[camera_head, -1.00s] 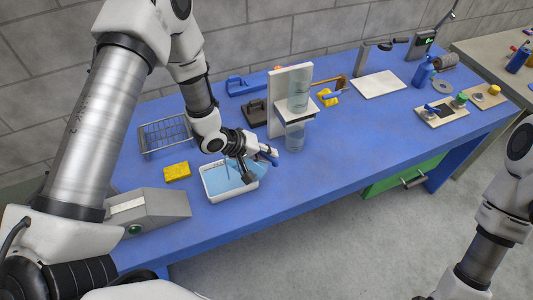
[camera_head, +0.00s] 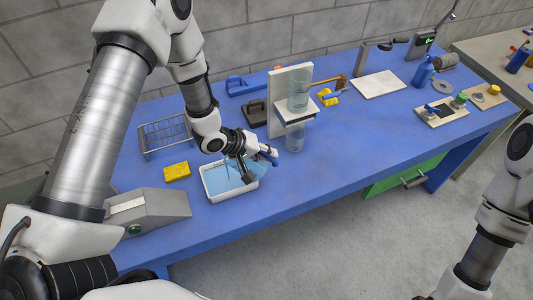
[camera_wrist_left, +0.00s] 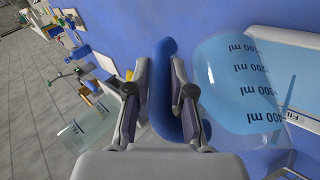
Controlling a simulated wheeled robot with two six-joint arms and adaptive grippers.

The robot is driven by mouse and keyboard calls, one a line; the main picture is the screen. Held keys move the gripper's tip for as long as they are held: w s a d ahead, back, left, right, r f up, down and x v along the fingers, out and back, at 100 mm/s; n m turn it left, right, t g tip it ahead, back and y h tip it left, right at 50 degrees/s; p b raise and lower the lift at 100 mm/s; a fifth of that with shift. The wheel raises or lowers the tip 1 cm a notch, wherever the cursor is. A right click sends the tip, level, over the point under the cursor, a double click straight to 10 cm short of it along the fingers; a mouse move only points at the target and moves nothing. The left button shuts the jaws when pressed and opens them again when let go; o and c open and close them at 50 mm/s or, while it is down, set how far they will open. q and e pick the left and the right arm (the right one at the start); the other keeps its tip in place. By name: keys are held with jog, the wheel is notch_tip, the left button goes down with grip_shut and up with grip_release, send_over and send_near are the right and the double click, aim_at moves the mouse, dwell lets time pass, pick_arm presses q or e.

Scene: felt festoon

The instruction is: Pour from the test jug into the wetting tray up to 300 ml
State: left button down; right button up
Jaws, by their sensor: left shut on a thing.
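The wetting tray (camera_head: 211,192) is white and shallow, with light blue inside, near the table's front edge in the head view. My left gripper (camera_head: 262,158) is over its right rear side. In the left wrist view my left gripper (camera_wrist_left: 178,100) is shut on the blue handle (camera_wrist_left: 168,62) of the test jug (camera_wrist_left: 232,70). The jug is clear, looks light blue inside, and bears several ml marks; it looks tilted. Part of a white rim (camera_wrist_left: 285,38), likely the tray's, shows beyond it. The jug's spout and any stream cannot be made out. My right gripper is out of view.
A yellow sponge (camera_head: 177,171) and a grey sloped box (camera_head: 150,208) are left of the tray. A wire rack (camera_head: 165,137) is behind. A white stand (camera_head: 275,105) with clear vessels is behind right. Blue table right of the tray is free.

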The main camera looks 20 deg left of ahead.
pick_arm(q)
jog(key=shift+r, duration=0.1)
dwell(0.6)
jog(key=shift+a+r+h, duration=0.1)
jog(key=shift+a+h, duration=0.05)
jog(key=shift+h, duration=0.15)
dwell(0.7)
jog(key=shift+a+r+h, duration=0.15)
jog(key=shift+a+h, duration=0.05)
jog(key=shift+h, duration=0.2)
jog(key=shift+s+a+r+n+t+h, duration=0.1)
jog(key=shift+a+n+t+h, duration=0.2)
jog(key=shift+t+h, duration=0.15)
dwell(3.4)
jog(key=shift+a+r+h, duration=0.1)
jog(key=shift+a+h, duration=0.05)
jog(key=shift+h, duration=0.1)
dwell(1.8)
